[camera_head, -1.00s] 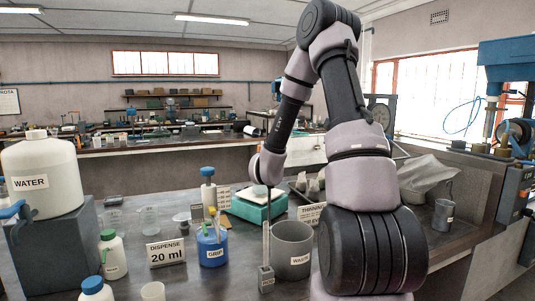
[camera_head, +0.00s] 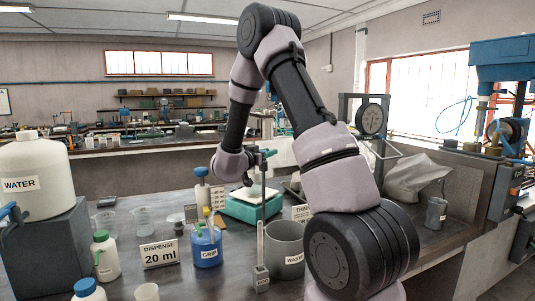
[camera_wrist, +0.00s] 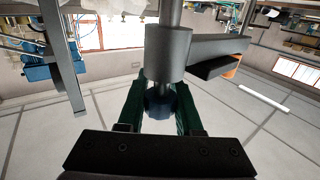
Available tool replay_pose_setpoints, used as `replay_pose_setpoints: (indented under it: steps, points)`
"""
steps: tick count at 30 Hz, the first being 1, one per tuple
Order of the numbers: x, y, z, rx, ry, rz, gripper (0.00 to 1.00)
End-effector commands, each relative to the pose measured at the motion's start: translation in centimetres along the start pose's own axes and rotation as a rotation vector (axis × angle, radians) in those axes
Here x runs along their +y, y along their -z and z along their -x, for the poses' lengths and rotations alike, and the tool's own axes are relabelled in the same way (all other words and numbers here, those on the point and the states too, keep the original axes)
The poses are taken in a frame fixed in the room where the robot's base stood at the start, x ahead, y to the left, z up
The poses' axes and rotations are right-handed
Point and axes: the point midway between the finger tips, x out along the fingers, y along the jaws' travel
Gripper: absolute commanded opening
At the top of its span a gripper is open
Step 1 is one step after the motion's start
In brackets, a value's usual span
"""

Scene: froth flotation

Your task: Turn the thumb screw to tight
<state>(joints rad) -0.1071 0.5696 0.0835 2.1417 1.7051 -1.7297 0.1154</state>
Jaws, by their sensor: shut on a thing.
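The thumb screw (camera_wrist: 160,103) is a small dark blue knob. In the wrist view it sits under a grey clamp boss (camera_wrist: 168,55) on a metal rod (camera_wrist: 172,12). My gripper (camera_wrist: 160,108) has its two green fingers on either side of the knob and is shut on it. In the head view my gripper (camera_head: 256,158) is at the clamp on the upright stand rod (camera_head: 263,190), just right of my wrist. The knob is too small to make out there, and its tightness cannot be told.
A grey waste beaker (camera_head: 285,245) stands right of the rod. A blue GRIP pot (camera_head: 206,246), a teal scale (camera_head: 250,207) and a "DISPENSE 20 ml" sign (camera_head: 159,252) are nearby. A water drum (camera_head: 36,180) stands at left. A grey arm (camera_wrist: 210,48) extends from the boss.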

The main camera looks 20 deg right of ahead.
Motion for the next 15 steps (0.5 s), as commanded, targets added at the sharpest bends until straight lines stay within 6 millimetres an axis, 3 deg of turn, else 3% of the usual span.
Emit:
replay_pose_setpoints:
  steps: [10, 11, 12, 13, 15]
  points:
    - [-0.04, 0.16, -0.08, 0.003, -0.002, -0.002, 0.00]
    - [-0.04, 0.16, -0.08, 0.003, -0.002, -0.002, 0.38]
    - [-0.04, 0.16, -0.08, 0.003, -0.002, -0.002, 0.53]
    - [-0.04, 0.15, -0.08, 0.003, -0.002, -0.002, 0.64]
    - [-0.03, 0.12, -0.07, 0.002, -0.002, -0.002, 0.64]
